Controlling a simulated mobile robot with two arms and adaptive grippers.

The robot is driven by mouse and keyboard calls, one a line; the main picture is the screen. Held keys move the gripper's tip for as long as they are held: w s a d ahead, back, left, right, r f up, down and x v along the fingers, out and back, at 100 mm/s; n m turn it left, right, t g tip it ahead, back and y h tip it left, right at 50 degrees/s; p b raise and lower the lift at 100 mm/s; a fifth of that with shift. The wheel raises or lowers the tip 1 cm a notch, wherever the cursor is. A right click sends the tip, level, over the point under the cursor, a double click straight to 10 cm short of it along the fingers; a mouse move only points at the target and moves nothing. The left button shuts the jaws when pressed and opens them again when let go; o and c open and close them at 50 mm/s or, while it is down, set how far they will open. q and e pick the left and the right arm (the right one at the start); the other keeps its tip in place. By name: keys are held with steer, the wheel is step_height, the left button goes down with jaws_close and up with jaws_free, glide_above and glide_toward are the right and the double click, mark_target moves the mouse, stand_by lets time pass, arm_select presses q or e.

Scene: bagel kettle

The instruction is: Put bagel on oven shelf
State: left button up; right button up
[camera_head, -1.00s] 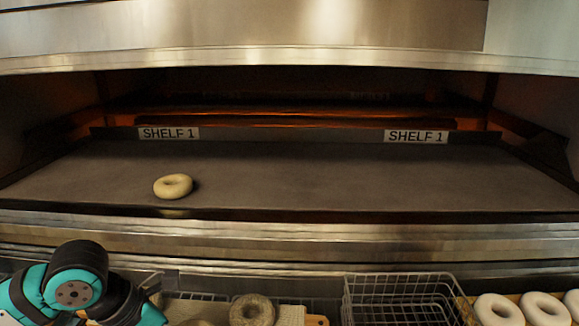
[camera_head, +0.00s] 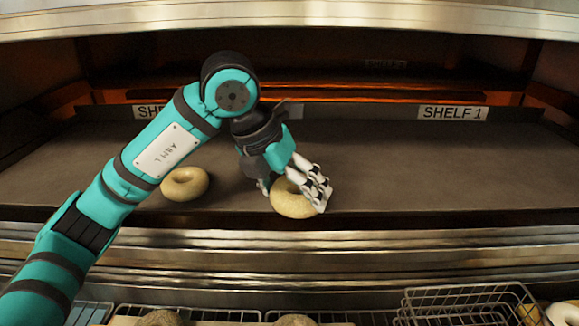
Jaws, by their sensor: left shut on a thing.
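My left gripper (camera_head: 296,186) reaches in over the front of the oven shelf (camera_head: 400,175) and is shut on a bagel (camera_head: 291,203). The held bagel is pale and ring-shaped, near the shelf's front edge. I cannot tell whether it touches the shelf. A second pale bagel (camera_head: 185,183) lies flat on the shelf to the left, partly beside my left arm. The shelf is a dark, flat surface with a "SHELF 1" label (camera_head: 452,113) at its back right; another label at the back left is partly hidden by my arm. My right gripper is not in view.
Below the oven's metal front ledge (camera_head: 400,240) stand wire baskets (camera_head: 470,303). More bagels (camera_head: 160,318) show at the bottom edge, cut off by the picture. The right half of the shelf is clear.

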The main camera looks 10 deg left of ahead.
arm_select(q)
steer(key=w+a, duration=0.1)
steer(key=w, duration=0.1)
steer(key=w+a+p, duration=0.1)
steer(key=w, duration=0.2)
steer(key=w+a+p, duration=0.1)
steer(key=w, duration=0.1)
steer(key=shift+w+a+f, duration=0.3)
steer(key=shift+w, duration=0.1)
steer(key=shift+w+a+f+p, duration=0.1)
steer(key=shift+w+a+p, duration=0.1)
steer(key=shift+w+p, duration=0.3)
steer(key=shift+w+a+f, duration=0.15)
steer(key=shift+w+f, duration=0.05)
steer(key=shift+w, duration=0.15)
step_height(320, 180, down, 3)
steer(key=shift+r+p, duration=0.2)
steer(key=shift+p, duration=0.5)
steer(key=shift+f, duration=0.4)
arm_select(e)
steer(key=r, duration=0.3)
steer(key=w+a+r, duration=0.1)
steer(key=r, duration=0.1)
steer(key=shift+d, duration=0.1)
